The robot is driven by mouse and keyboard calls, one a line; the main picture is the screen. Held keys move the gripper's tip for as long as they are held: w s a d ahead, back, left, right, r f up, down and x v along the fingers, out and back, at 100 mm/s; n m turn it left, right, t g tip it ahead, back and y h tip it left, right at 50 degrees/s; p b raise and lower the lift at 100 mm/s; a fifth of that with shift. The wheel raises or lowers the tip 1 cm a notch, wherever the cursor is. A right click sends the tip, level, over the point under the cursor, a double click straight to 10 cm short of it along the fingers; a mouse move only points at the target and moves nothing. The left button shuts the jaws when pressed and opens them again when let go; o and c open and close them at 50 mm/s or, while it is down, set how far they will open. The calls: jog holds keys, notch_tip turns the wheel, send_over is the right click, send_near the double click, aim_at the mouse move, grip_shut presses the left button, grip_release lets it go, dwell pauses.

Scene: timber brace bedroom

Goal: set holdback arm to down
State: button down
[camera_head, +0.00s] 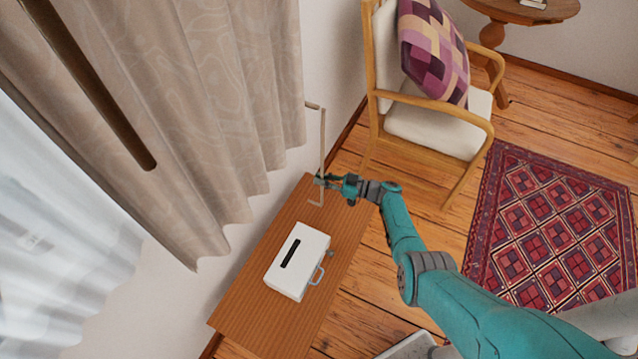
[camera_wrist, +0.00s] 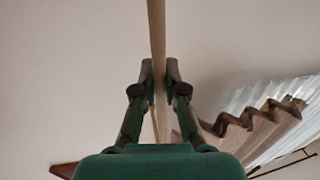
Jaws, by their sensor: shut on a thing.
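The holdback arm (camera_head: 322,140) is a thin pale wooden bar beside the curtain. It hangs down from a short peg on the wall at its upper end, and its lower end bends to the left above the wooden table. My gripper (camera_head: 322,181) is shut on the lower part of the bar. In the wrist view the bar (camera_wrist: 156,40) runs up between the two fingers of my gripper (camera_wrist: 159,82), which close on it from both sides. The grip hides a short stretch of the bar.
The beige curtain (camera_head: 215,90) hangs left of the bar. A wooden table (camera_head: 240,310) below bears a white box (camera_head: 300,255) with a dark slot. A wooden armchair (camera_head: 440,125) stands to the right. A patterned red rug (camera_head: 550,215) lies on the floor.

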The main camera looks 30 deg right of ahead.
jog(key=shift+w+d+r, duration=0.1)
jog(key=shift+w+d, duration=0.1)
jog(key=shift+d, duration=0.15)
jog(key=c, duration=1.2)
grip_release()
jog(key=v, duration=1.2)
